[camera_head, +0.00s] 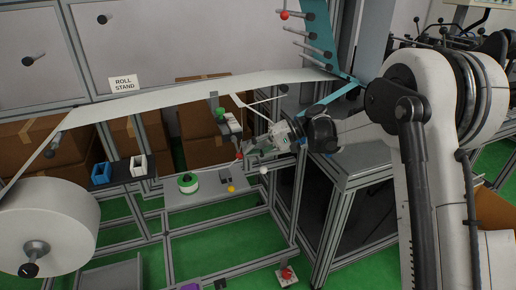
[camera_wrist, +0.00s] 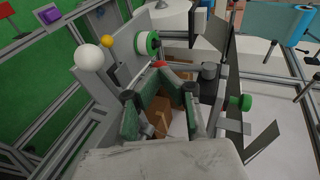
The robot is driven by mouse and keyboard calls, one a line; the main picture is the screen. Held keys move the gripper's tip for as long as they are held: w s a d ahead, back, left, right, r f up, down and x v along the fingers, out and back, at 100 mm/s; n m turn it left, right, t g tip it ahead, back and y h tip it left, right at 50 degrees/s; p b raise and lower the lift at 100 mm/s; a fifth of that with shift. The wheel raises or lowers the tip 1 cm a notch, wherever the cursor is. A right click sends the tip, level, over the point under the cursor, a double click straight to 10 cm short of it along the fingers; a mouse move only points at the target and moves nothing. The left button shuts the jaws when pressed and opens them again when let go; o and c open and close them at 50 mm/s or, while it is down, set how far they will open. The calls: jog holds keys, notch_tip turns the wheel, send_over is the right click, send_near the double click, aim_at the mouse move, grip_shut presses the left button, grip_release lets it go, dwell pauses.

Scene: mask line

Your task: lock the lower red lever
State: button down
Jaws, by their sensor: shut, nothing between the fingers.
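A red knob (camera_head: 239,154), which looks like the end of the lower red lever, shows just left of my gripper (camera_head: 249,149) in the head view. It also shows in the wrist view (camera_wrist: 158,64), just beyond the fingertips (camera_wrist: 160,92). I cannot tell whether the fingers touch it. My gripper is shut and holds nothing. The lever's shaft is mostly hidden by the gripper and the bracket.
Green knobs (camera_head: 220,114) and (camera_head: 188,183), a yellow ball (camera_head: 231,189) and a white ball (camera_head: 263,170) lie close around my gripper. A white web (camera_head: 190,92) runs above. The large white roll (camera_head: 50,225) stands left. Metal frame posts stand behind.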

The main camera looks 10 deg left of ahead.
jog(key=shift+a+f, duration=0.1)
dwell(0.3)
jog(key=shift+s+a+f+b, duration=0.35)
jog(key=shift+a+f+b, duration=0.05)
jog(key=shift+a+b, duration=0.2)
jog(key=shift+r, duration=0.2)
